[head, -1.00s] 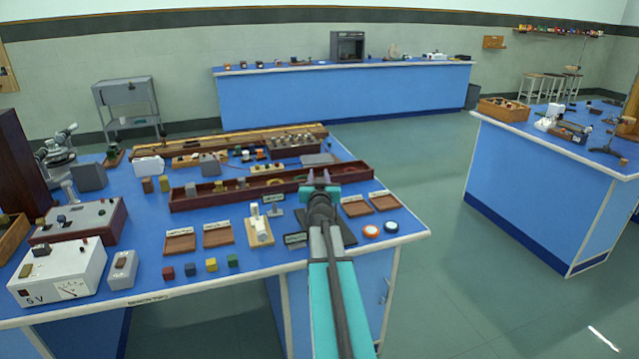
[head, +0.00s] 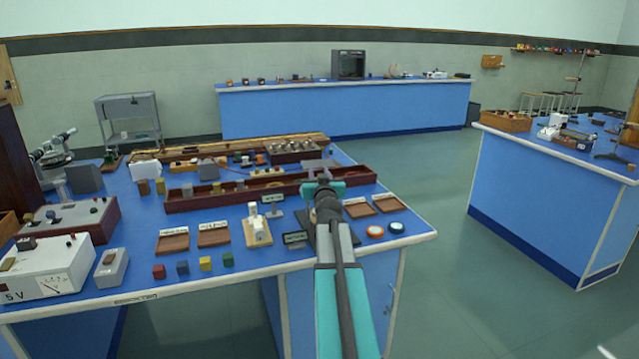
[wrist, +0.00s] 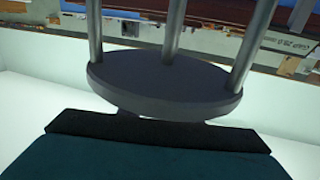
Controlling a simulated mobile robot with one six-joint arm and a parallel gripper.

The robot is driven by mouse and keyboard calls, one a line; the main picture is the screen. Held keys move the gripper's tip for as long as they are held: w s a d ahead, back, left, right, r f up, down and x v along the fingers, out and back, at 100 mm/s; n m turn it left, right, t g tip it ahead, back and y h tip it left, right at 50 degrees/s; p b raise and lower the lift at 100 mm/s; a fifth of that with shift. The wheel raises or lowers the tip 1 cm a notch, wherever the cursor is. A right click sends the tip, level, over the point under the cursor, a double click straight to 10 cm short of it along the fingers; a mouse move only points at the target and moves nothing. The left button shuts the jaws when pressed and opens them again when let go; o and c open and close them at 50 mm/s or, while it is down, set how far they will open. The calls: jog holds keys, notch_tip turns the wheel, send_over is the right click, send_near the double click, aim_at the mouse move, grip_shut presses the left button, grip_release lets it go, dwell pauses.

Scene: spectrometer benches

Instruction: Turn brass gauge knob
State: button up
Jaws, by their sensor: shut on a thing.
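My gripper (head: 323,188) reaches over the near blue bench (head: 120,215), in front of the long red-brown tray. In the wrist view, a dark grey round disc with three metal rods (wrist: 165,85) sits right against my gripper's black and teal front. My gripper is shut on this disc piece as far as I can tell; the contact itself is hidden. A flat grey-pink plate (head: 320,165) shows just beyond my gripper in the head view. I cannot pick out a brass gauge knob in either view.
The long tray (head: 200,201) crosses the bench. Small wooden trays (head: 173,243), coloured cubes (head: 205,264), two round pads (head: 375,231) and a white meter box (head: 45,270) stand nearer. An aisle of bare floor separates this bench from the right one (head: 550,185).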

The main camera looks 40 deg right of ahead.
jog(key=shift+w+f+n+t+y+b, duration=0.1)
jog(key=shift+f+n+t+y+b, duration=0.35)
jog(key=shift+b, duration=3.8)
jog(key=n+y+b, duration=0.1)
jog(key=b, duration=0.5)
jog(key=shift+a+f+b, duration=0.15)
jog(key=shift+a+b, duration=0.05)
jog(key=shift+b, duration=0.2)
jog(key=shift+a+n+t+y+b, duration=0.2)
jog(key=shift+n+t+y+b, duration=0.55)
jog(key=shift+b, duration=1.85)
